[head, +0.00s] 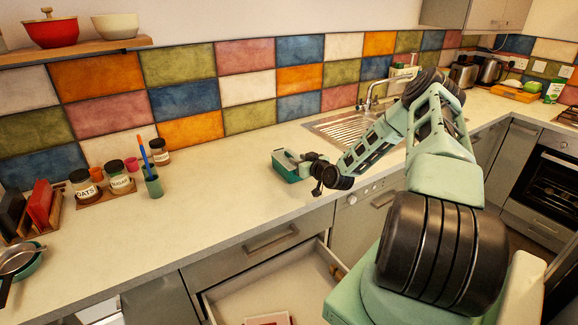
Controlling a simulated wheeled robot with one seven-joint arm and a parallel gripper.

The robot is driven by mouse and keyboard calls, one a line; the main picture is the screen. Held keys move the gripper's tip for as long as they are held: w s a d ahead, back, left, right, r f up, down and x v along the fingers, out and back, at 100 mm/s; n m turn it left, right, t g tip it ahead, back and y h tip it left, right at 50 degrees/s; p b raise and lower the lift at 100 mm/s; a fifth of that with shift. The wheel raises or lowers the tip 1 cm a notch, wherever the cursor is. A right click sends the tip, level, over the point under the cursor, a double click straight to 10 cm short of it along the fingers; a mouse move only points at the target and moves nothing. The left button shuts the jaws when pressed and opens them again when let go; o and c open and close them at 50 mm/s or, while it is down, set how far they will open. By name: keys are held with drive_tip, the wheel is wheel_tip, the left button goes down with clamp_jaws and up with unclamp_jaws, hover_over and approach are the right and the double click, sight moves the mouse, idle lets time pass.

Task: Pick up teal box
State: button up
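The teal box (285,172) is at the middle of the counter, left of the sink, with a pale grey top part. My gripper (299,162) is at its right side, with the arm reaching in from the right. The fingers seem to overlap or touch the box's upper right part. They are too small and dark to show whether they are closed on it. I cannot tell whether the box rests on the counter or is slightly above it.
An open drawer (225,300) juts out below the counter (215,220). A green cup (153,187) with brushes, jars (84,184) and a rack (22,222) stand at left. The sink (340,128) is behind my arm. The counter left of the box is clear.

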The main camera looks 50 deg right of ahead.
sight(290, 155)
drive_tip(key=p+x, duration=0.3)
drive_tip(key=x, duration=0.1)
drive_tip(key=shift+w+d, duration=0.1)
drive_tip(key=shift+w+d+f, duration=0.2)
drive_tip(key=shift+w+f, duration=0.1)
drive_tip(key=shift+w, duration=0.2)
clamp_jaws()
